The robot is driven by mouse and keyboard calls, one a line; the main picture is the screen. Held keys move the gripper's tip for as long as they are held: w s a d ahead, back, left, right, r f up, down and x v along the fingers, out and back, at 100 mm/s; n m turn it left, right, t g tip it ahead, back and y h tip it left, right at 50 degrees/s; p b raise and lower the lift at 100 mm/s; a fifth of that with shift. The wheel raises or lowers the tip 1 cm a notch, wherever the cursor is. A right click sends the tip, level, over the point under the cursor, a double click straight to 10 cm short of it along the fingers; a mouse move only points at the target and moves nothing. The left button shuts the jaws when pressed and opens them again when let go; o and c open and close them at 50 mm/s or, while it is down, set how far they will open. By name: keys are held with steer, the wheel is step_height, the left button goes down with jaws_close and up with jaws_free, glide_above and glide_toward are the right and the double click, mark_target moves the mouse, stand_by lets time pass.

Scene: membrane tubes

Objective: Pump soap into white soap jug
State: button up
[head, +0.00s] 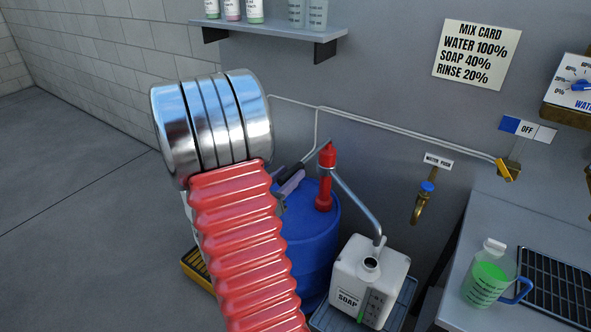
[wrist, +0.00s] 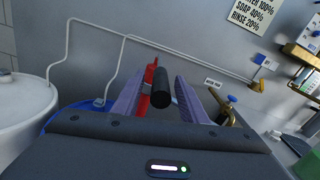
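The white soap jug (head: 352,283) stands at lower centre in the head view, with a narrow green level near the bottom of its front strip. A curved metal spout (head: 358,208) runs from the red pump (head: 326,160) to just above the jug's open mouth. The pump stands on a blue drum (head: 318,245) and also shows in the wrist view (wrist: 149,76). Its black lever handle (wrist: 160,92) points towards my wrist camera. My gripper (wrist: 160,84) is open, with its purple fingers on either side of the handle and gaps visible. In the head view, my arm partly hides the gripper (head: 290,184).
A counter on the right holds a green-filled jug (head: 487,275) beside a dark grate (head: 556,290). A brass tap (head: 421,205) and wall pipes are behind. A shelf (head: 270,40) with bottles hangs above. A white drum (wrist: 22,110) stands left in the wrist view.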

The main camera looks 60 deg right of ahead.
mark_target(295, 169)
steer(key=shift+s+d, duration=0.2)
steer(key=shift+d, duration=0.85)
steer(key=shift+s+d, duration=0.15)
steer(key=shift+d, duration=0.85)
steer(key=shift+c, duration=0.5)
jaws_close()
steer(key=shift+a, duration=0.15)
